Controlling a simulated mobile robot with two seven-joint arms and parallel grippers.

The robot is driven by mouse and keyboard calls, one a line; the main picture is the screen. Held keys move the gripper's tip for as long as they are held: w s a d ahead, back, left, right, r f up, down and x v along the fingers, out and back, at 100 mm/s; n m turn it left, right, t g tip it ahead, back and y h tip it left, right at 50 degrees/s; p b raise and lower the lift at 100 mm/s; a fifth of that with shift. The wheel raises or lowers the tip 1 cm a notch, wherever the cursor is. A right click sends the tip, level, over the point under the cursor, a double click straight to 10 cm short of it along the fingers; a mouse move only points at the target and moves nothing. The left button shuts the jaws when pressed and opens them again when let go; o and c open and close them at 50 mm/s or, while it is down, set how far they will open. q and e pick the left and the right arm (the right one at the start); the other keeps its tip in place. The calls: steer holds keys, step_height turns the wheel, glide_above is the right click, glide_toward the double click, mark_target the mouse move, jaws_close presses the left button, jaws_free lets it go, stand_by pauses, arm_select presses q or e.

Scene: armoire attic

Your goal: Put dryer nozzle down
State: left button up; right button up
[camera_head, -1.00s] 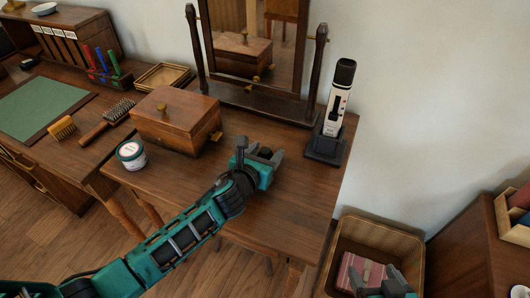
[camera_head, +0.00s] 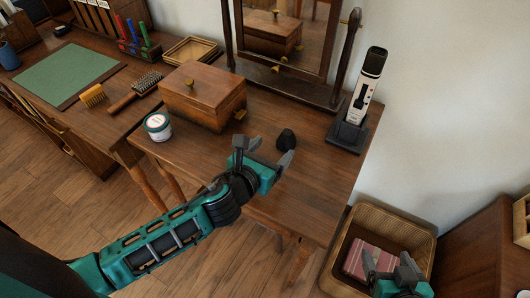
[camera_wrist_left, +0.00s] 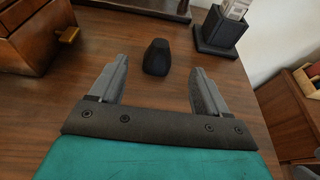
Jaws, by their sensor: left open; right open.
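The dryer nozzle, a small black piece (camera_head: 286,139), stands on the wooden table between the wooden box and the dryer stand. It also shows in the left wrist view (camera_wrist_left: 157,57), just beyond my fingertips and apart from them. My left gripper (camera_head: 266,150) is open and empty, low over the table on the near side of the nozzle; its two grey fingers show in the left wrist view (camera_wrist_left: 158,78). My right gripper (camera_head: 388,264) is open at the lower right, in front of the wicker basket (camera_head: 340,282).
A white and black dryer (camera_head: 366,88) stands in a dark holder (camera_head: 348,137) at the table's right edge. A wooden box (camera_head: 203,96) and a small jar (camera_head: 158,127) are to the left. A mirror (camera_head: 290,40) stands behind. The table's front right is clear.

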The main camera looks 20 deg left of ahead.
arm_select(q)
steer(key=shift+v, duration=1.4)
